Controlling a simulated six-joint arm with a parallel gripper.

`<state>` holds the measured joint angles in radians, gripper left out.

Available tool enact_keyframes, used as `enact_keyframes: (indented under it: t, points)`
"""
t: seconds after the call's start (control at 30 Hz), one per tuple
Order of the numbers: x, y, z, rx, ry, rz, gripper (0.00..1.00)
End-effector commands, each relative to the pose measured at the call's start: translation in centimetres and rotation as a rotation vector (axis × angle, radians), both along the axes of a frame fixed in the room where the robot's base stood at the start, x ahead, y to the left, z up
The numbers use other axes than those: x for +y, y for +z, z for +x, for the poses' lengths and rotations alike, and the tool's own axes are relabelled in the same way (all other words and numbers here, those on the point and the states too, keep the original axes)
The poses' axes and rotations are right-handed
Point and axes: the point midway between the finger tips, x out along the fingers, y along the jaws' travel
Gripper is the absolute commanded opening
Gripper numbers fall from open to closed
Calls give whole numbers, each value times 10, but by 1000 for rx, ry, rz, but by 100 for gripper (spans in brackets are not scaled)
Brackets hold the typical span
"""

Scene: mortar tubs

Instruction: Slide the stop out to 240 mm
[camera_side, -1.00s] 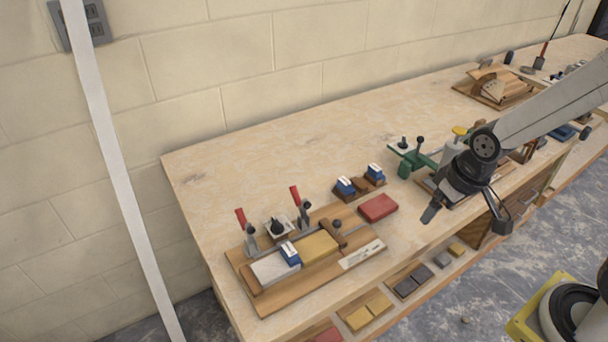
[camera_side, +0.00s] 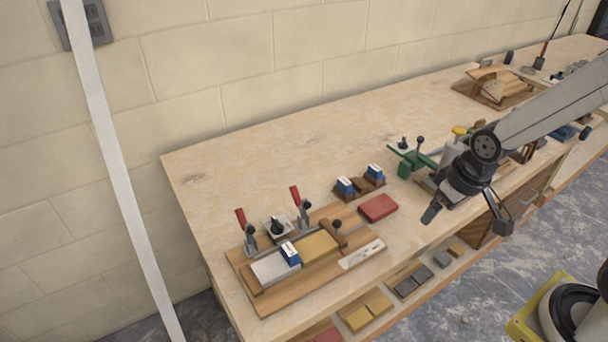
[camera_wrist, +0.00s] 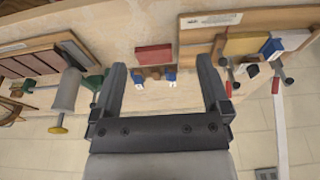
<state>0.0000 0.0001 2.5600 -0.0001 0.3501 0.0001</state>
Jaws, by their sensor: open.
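The stop (camera_side: 338,234), a brown wooden piece with a rounded handle, sits on the wooden fixture board (camera_side: 316,287) at the right end of a yellow block (camera_side: 319,246). It also shows in the wrist view (camera_wrist: 218,49), at the yellow block's left end. A white scale strip (camera_side: 362,254) lies on the board's front edge; its marks are too small to read. My gripper (camera_side: 467,219) is open and empty, right of the fixture near the bench's front edge. In the wrist view my gripper (camera_wrist: 161,65) has its fingers wide apart, with the stop outside them.
A grey block (camera_side: 272,268) and a blue-and-white clip (camera_side: 290,254) sit on the board. Two red-handled clamps (camera_side: 297,198) stand behind. A red block (camera_side: 378,208) and a brown holder with blue clips (camera_side: 360,187) lie between fixture and gripper. A green device (camera_side: 411,160) stands near my arm.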

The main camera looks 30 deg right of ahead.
Motion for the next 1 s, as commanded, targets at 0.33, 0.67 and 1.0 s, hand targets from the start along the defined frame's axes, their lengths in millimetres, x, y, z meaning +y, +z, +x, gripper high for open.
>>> enact_keyframes:
  t: [0.33,0.67,1.0]
  points:
    - [3,0,5,3,29,-7,66]
    - [36,-6,56,45,327,-86,66]
    - [103,-27,121,99,782,-227,66]
